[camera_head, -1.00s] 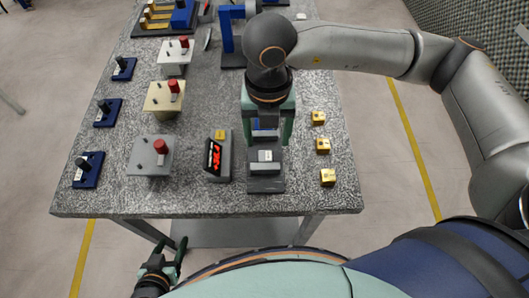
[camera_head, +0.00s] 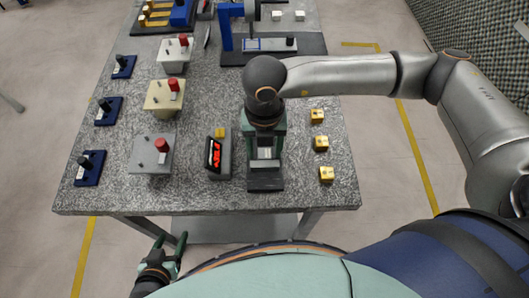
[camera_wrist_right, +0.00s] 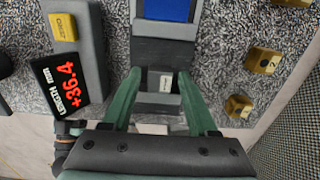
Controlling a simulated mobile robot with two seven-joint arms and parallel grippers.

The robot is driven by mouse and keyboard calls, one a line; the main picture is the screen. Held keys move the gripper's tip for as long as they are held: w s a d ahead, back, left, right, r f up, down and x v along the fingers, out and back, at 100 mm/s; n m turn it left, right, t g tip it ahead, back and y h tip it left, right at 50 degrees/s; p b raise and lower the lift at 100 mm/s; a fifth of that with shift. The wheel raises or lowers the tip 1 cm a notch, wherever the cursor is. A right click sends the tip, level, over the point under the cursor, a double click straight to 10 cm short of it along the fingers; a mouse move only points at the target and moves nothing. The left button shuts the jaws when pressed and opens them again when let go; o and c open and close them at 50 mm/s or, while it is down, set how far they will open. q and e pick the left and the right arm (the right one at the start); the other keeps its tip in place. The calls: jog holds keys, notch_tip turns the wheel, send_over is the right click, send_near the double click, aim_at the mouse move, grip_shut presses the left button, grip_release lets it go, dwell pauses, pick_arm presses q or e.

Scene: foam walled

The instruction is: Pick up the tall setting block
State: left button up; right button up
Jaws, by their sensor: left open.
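My right gripper (camera_wrist_right: 161,76) is open over a dark grey fixture (camera_head: 265,185) near the table's front edge. In the right wrist view its green fingers stand on either side of a small grey block with a white label (camera_wrist_right: 166,83). I cannot tell whether they touch it, or whether it is the tall setting block. A blue part (camera_wrist_right: 167,10) lies farther along the same fixture. In the head view, the wrist and fingers hide much of the fixture. My left gripper (camera_head: 172,250) is open and empty, below the table's front edge at the left.
A display (camera_wrist_right: 61,84) reading LENGTH mm +36.4 stands left of the fixture. Several brass numbered blocks (camera_head: 321,143) stand to its right. Grey and cream boxes with red knobs (camera_head: 151,154) and blue-based parts (camera_head: 89,167) fill the left side. A blue frame (camera_head: 228,30) stands behind.

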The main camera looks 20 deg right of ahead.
grip_shut()
jog(key=shift+r, duration=0.1)
dwell(0.5)
